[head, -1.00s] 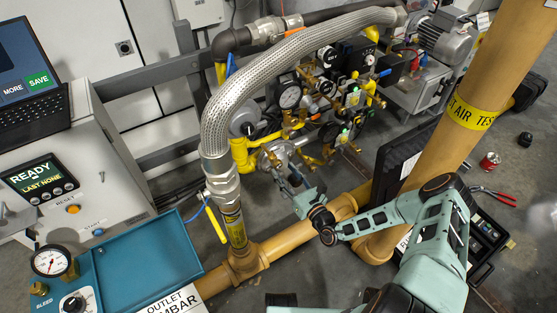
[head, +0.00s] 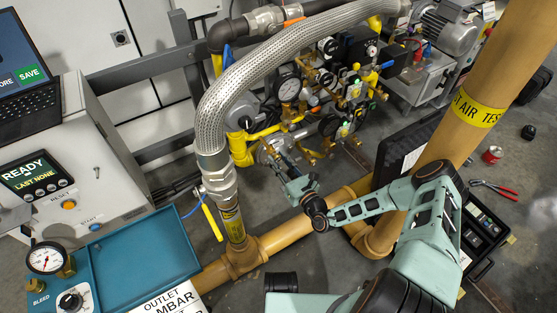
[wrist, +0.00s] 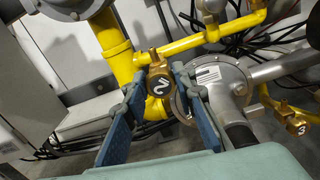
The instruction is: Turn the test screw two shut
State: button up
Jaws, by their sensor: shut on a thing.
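Test screw two is a brass fitting (wrist: 158,80) with a white "2" on its dark face, in the middle of the wrist view on the yellow pipework. The "2" looks tilted. My gripper (wrist: 160,82) has one blue finger on each side of it, and is shut on it. In the head view my gripper (head: 282,158) reaches into the valve assembly below the braided hose. The screw cannot be made out there. A second brass fitting marked "3" (wrist: 301,128) sits to the right in the wrist view.
A round grey metal housing (wrist: 212,88) is close to the right finger. Yellow pipe (wrist: 112,38) runs close on the left. The braided hose (head: 226,95) arches over the left side of the assembly. A tan pipe (head: 280,238) runs along the floor below my arm.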

grip_shut()
jog(key=shift+m, duration=0.3)
jog(key=m, duration=0.5)
jog(key=shift+w+d+m, duration=0.1)
jog(key=shift+m, duration=0.2)
jog(key=m, duration=0.3)
jog(key=shift+f+m, duration=0.1)
jog(key=shift+m, duration=0.2)
jog(key=m, duration=0.3)
jog(key=shift+m, duration=0.3)
jog(key=m+b, duration=0.1)
jog(key=m, duration=0.5)
jog(key=shift+f+b, duration=0.15)
jog(key=shift+b, duration=0.2)
jog(key=m+b, duration=0.1)
jog(key=m, duration=0.5)
jog(key=shift+m, duration=0.3)
